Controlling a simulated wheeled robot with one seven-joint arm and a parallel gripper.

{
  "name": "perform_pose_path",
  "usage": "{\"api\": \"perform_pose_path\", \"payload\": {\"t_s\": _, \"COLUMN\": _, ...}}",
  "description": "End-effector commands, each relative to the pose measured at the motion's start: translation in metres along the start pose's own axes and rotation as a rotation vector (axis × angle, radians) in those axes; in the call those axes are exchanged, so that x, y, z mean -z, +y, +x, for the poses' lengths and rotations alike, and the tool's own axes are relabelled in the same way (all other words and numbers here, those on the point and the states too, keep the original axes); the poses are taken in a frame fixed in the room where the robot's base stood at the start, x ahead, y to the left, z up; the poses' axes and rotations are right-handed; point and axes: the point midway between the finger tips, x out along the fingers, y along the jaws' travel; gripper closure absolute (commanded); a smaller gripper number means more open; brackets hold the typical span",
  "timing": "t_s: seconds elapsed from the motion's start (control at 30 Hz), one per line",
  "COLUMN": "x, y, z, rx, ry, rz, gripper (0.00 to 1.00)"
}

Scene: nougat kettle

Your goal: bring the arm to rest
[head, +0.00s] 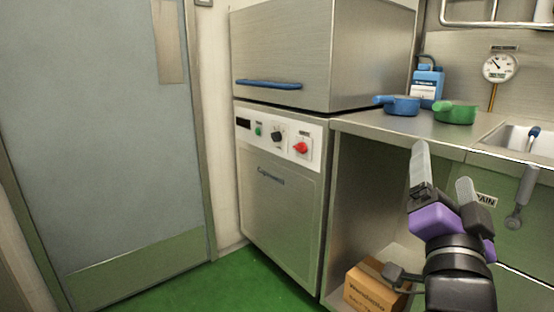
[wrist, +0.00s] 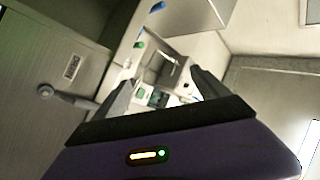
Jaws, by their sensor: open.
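My gripper (head: 446,176) shows at the lower right of the head view, with its purple body and two grey fingers pointing up. The fingers stand apart with nothing between them. In front of it is the steel counter (head: 385,125). In the wrist view my gripper (wrist: 163,88) also has its two dark fingers spread and empty. The purple housing fills the bottom of that view. I cannot tell the exact distance from the fingers to the counter front.
A steel machine (head: 280,200) stands left. A cardboard box (head: 372,288) sits below the counter. Green floor (head: 215,288) is clear before the door (head: 105,140).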

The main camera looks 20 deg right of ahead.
Motion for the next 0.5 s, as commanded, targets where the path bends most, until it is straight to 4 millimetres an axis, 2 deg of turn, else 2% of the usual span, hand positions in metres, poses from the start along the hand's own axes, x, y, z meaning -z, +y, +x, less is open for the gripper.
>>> {"api": "perform_pose_path", "payload": {"t_s": 0.03, "x": -0.017, "y": -0.003, "z": -0.011, "rx": 0.052, "ry": -0.034, "rz": -0.068, "gripper": 0.15}}
{"api": "perform_pose_path", "payload": {"t_s": 0.2, "x": -0.067, "y": -0.014, "z": -0.058, "rx": 0.247, "ry": -0.123, "rz": -0.272, "gripper": 0.15}}
{"api": "perform_pose_path", "payload": {"t_s": 0.4, "x": -0.111, "y": -0.006, "z": -0.125, "rx": 0.426, "ry": -0.209, "rz": -0.426, "gripper": 0.15}}
{"api": "perform_pose_path", "payload": {"t_s": 0.5, "x": -0.126, "y": 0.002, "z": -0.161, "rx": 0.492, "ry": -0.249, "rz": -0.472, "gripper": 0.15}}
